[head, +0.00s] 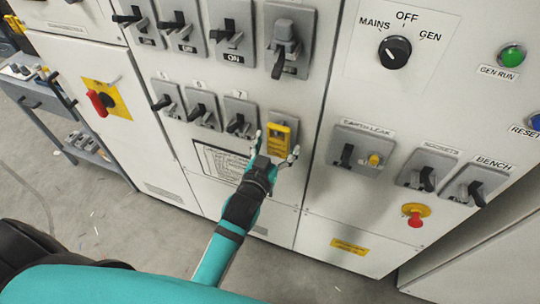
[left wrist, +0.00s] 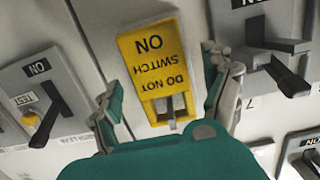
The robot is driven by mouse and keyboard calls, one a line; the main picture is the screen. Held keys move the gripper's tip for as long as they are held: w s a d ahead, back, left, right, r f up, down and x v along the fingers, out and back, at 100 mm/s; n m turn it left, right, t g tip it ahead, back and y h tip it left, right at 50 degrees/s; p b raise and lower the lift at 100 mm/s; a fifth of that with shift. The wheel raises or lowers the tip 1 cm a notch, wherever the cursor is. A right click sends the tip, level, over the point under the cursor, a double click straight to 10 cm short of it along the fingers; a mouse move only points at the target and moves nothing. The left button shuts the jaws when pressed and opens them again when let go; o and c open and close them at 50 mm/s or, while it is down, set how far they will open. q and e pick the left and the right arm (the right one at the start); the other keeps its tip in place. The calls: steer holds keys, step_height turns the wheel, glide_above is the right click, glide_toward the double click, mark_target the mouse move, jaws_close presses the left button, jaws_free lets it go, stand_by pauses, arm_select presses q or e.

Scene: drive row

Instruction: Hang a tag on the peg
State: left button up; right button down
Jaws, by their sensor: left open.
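The yellow tag (head: 279,138) is upright against a grey switch plate in the lower breaker row, right of the switch marked 7. In the left wrist view the tag (left wrist: 155,62) shows upside down and reads "DO NOT SWITCH ON". A grey part, seemingly the peg (left wrist: 161,104), shows in the opening at the tag's top end; whether it bears the tag I cannot tell. My left gripper (head: 277,147) is open, its fingers on either side of the tag with visible gaps in the left wrist view. My right gripper is not in view.
Black switch levers stick out around, including one close beside a finger (left wrist: 280,65). An earth-leak switch (head: 349,155) and a red stop button (head: 415,219) lie to the right. A trolley (head: 62,120) stands at left. The floor in front is mostly clear.

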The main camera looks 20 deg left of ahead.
arm_select(q)
steer(key=s+r, duration=0.1)
steer(key=s, duration=1)
steer(key=shift+s+a+r, duration=0.15)
steer(key=shift+a+r, duration=0.05)
steer(key=shift+r, duration=0.2)
steer(key=s+d+f+m+g+b, duration=0.1)
steer(key=s+f+g, duration=0.15)
steer(key=f, duration=0.95)
steer(key=s+d+f+g+h+b, duration=0.1)
steer(key=s+f+g, duration=0.15)
steer(key=f, duration=0.95)
steer(key=s+d+f+m+g+b, duration=0.15)
steer(key=s+f, duration=0.25)
steer(key=f, duration=0.9)
steer(key=s+a+f+g+b, duration=0.1)
steer(key=s+a+f+g, duration=0.3)
steer(key=s+f, duration=0.7)
steer(key=s+a+f+g+y+b, duration=0.1)
steer(key=s+a+f+g+b, duration=0.1)
steer(key=s+a+f+g, duration=0.2)
steer(key=s+a+f, duration=0.3)
steer(key=s+f, duration=0.4)
steer(key=s, duration=0.2)
steer(key=shift+s+a+g+y, duration=0.25)
steer(key=shift+a+g+y, duration=0.05)
steer(key=shift+a+g, duration=0.1)
steer(key=shift+n, duration=0.25)
